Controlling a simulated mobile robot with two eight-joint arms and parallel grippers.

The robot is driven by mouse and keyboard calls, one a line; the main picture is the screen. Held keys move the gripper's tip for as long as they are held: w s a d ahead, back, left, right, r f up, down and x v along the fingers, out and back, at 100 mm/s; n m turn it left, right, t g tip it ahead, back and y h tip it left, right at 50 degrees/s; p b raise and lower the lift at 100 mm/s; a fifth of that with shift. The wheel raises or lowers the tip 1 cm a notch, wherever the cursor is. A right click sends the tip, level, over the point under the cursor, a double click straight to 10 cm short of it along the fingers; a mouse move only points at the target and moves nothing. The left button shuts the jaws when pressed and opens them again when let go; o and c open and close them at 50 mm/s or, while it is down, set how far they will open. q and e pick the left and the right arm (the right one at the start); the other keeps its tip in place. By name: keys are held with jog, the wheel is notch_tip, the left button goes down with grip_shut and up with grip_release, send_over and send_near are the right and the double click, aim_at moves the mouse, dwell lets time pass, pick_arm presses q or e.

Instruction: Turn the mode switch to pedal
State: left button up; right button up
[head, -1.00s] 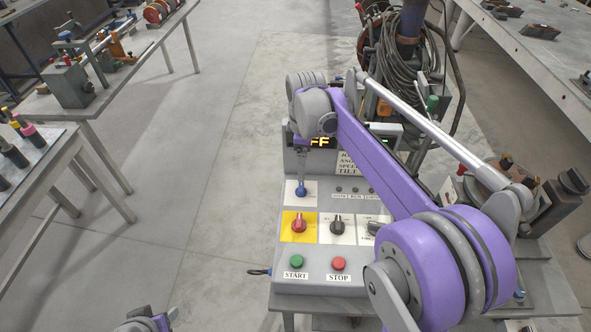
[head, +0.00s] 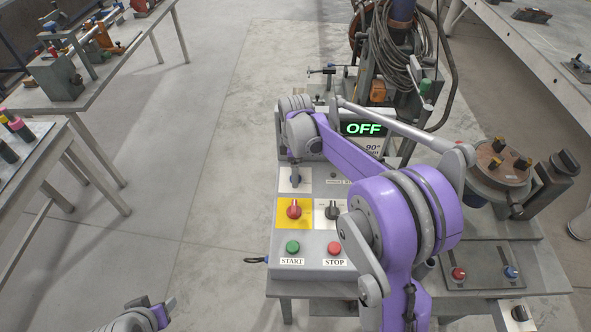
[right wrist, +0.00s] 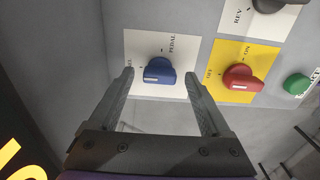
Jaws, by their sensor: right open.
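The mode switch is a blue knob (right wrist: 159,70) on a white plate (right wrist: 139,45) with PEDAL printed at its upper right in the right wrist view. The other label, at its left, is partly hidden by a finger. The knob's white mark faces lower left in that view, away from PEDAL. My right gripper (right wrist: 159,76) is open, with one finger on each side of the knob; contact cannot be told. In the head view my right gripper (head: 294,177) covers the knob. My left gripper (head: 154,306) is at the bottom left edge, its fingers unclear.
The panel also carries a red knob (head: 294,209) on yellow, a black knob (head: 332,211), a green START button (head: 292,247) and a red STOP button (head: 334,248). A display (head: 363,129) behind my right arm reads OFF in green. Floor left of the panel is clear.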

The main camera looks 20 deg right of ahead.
grip_shut()
dwell(0.4)
pick_arm(q)
jog(key=shift+f, duration=0.1)
pick_arm(e)
jog(key=shift+m, duration=0.3)
jog(key=m+b, duration=0.1)
jog(key=m, duration=0.2)
jog(key=shift+m, duration=0.3)
jog(key=m, duration=0.4)
jog(key=shift+m+b, duration=0.3)
jog(key=shift+b, duration=0.1)
jog(key=m, duration=0.4)
jog(key=shift+b, duration=0.3)
pick_arm(q)
jog(key=shift+s+f, duration=0.25)
jog(key=shift+f, duration=0.35)
jog(key=shift+s+f, duration=0.2)
jog(key=shift+f, duration=0.45)
jog(key=shift+s+f, duration=0.25)
jog(key=shift+f, duration=0.35)
pick_arm(e)
jog(key=shift+m, duration=2.5)
